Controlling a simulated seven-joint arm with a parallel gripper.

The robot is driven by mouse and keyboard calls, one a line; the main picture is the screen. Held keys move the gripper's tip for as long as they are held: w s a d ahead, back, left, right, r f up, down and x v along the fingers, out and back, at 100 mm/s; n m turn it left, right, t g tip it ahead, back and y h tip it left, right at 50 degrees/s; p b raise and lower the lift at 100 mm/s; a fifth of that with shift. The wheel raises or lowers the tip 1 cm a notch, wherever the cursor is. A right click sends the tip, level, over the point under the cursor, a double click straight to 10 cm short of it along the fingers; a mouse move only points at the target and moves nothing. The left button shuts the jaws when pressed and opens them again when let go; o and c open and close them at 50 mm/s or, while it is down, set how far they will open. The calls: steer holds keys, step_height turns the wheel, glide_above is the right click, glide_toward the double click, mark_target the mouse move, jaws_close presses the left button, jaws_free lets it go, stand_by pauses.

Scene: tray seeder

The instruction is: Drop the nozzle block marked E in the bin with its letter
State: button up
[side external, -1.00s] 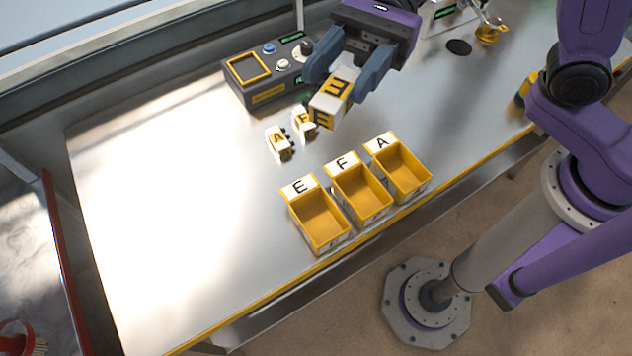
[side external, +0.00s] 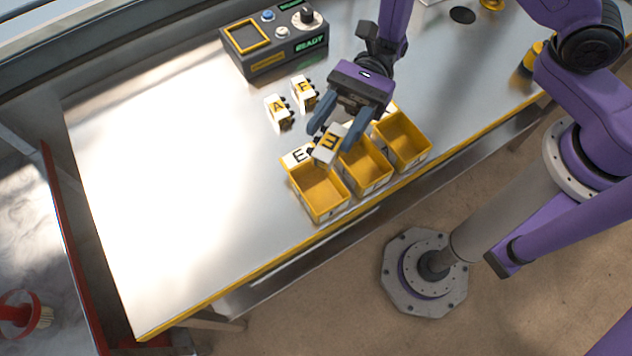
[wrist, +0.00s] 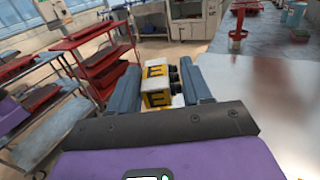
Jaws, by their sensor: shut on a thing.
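The nozzle block marked E (side external: 329,146) is white and yellow with a black letter. My gripper (side external: 338,138) is shut on it and holds it above the bins, over the upper part of the E and F bins. The block also shows between the fingers in the wrist view (wrist: 157,86). The bin marked E (side external: 320,207) is the leftmost of three open yellow bins and looks empty. The held block and gripper hide most of the F bin's label and part of the A bin's label. I cannot tell the exact height of the block.
The F bin (side external: 368,180) and the A bin (side external: 405,152) stand right of the E bin. The A block (side external: 279,113) and the F block (side external: 304,93) stand on the table behind the bins. A control box (side external: 275,45) reads READY. The table's left side is clear.

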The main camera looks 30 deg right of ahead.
steer(key=shift+f, duration=2.75)
steer(key=o, duration=1.2)
steer(key=v, duration=1.7)
steer(key=shift+d, duration=0.25)
